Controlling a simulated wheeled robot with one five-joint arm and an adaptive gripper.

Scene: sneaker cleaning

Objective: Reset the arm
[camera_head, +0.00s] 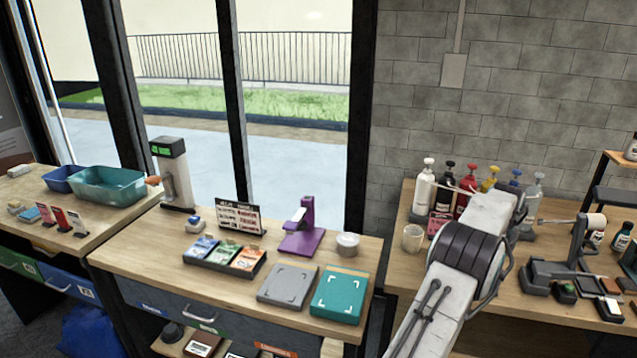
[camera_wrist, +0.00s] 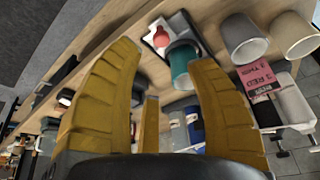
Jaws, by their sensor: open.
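My arm (camera_head: 463,250) reaches up from the bottom of the head view over the right wooden table. My gripper shows in the wrist view (camera_wrist: 165,90) with its yellow fingers spread apart. Nothing is held between the fingers. Past the fingers, a teal cylinder (camera_wrist: 181,66) and a red item (camera_wrist: 161,37) sit on a dark tray on the wooden surface, apart from the fingers. The gripper's fingers cannot be made out in the head view.
Dark fixtures (camera_head: 560,275) fill the right side. The middle table holds a purple stand (camera_head: 303,240) and a teal pad (camera_head: 340,296). A window is behind it.

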